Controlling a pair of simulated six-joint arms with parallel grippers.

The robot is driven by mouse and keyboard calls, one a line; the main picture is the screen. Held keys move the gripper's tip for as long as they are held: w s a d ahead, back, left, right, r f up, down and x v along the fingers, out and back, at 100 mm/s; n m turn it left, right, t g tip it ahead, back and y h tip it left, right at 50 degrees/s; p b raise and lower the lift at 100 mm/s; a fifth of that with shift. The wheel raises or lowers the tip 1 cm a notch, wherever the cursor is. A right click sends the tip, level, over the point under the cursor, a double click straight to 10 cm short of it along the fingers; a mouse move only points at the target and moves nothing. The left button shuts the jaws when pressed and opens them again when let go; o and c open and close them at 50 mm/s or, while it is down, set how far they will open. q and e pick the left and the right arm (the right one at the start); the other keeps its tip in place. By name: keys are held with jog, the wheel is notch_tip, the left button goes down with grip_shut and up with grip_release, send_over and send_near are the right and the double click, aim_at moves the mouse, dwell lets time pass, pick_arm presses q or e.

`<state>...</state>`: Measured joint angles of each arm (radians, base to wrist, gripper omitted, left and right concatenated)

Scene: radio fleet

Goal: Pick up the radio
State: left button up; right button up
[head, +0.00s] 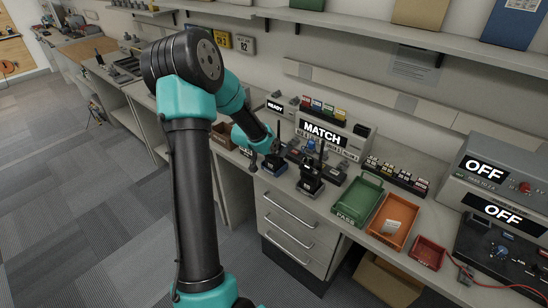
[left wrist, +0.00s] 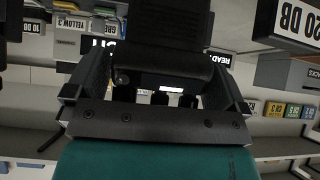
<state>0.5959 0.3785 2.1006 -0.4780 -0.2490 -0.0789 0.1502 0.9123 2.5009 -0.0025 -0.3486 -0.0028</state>
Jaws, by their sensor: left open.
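A black handheld radio (head: 310,180) with a thin antenna stands upright in a dark holder on the bench, in the head view. A second black radio (head: 273,162) stands to its left on a blue-edged base. My left gripper (head: 268,149) is at this second radio, partly hiding it. The left wrist view shows the gripper (left wrist: 160,85) open, its jaws spread to both sides. A dark block (left wrist: 168,25) fills the space beyond and between them; I cannot tell whether it is the radio. My right gripper is not in view.
A MATCH display box (head: 323,134) stands behind the radios. A green PASS tray (head: 357,199), an orange tray (head: 393,221) and a red bin (head: 427,252) lie to the right. Two grey units reading OFF (head: 487,172) stand at far right. A shelf (head: 330,20) runs above.

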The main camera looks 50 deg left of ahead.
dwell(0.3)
pick_arm(q)
jog(key=c, duration=1.3)
jog(key=shift+r, duration=0.1)
jog(key=shift+r, duration=1.55)
jog(key=shift+s+r, duration=0.1)
jog(key=shift+r, duration=0.15)
jog(key=s+d, duration=0.3)
jog(key=d, duration=0.1)
jog(key=s+d+r, duration=0.1)
jog(key=s+d, duration=0.6)
jog(key=d, duration=0.1)
jog(key=shift+s+r, duration=0.15)
jog(key=shift+s, duration=0.05)
